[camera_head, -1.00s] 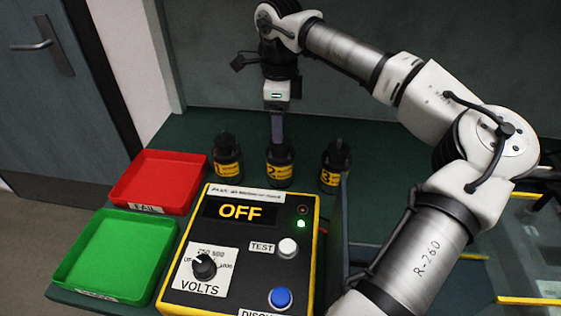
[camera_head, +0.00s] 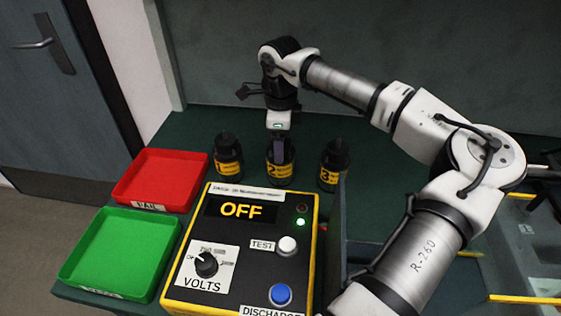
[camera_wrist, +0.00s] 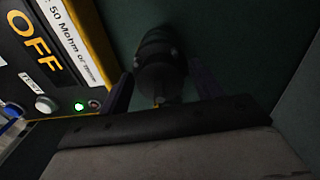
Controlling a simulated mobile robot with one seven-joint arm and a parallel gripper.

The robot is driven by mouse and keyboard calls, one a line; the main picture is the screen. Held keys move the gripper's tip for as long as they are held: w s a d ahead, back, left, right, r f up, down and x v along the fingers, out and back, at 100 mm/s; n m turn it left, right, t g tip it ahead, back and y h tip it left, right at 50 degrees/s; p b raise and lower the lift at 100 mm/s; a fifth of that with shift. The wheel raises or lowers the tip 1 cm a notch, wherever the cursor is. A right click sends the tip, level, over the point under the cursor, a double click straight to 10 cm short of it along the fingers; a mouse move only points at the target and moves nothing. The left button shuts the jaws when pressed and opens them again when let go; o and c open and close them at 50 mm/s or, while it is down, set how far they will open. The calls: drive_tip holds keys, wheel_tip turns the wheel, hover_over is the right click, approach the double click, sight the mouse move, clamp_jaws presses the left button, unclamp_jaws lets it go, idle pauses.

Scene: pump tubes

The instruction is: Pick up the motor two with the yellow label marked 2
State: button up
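Motor two (camera_head: 280,172) is a black cylinder with a yellow label marked 2, standing upright on the green table behind the tester, in the middle of three motors. My gripper (camera_head: 279,155) points down over it, with a finger in front of its upper part. In the wrist view the dark motor (camera_wrist: 160,65) lies between two spread fingers of my gripper (camera_wrist: 163,88), with space on both sides. The gripper is open. Its contact with the motor cannot be told.
Motor one (camera_head: 228,165) stands close on the left and motor three (camera_head: 331,170) close on the right. The tester (camera_head: 243,245), reading OFF, is in front. A red FAIL tray (camera_head: 160,180) and a green tray (camera_head: 118,250) lie to the left.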

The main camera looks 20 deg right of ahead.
clamp_jaws()
drive_tip(key=shift+r, duration=0.1)
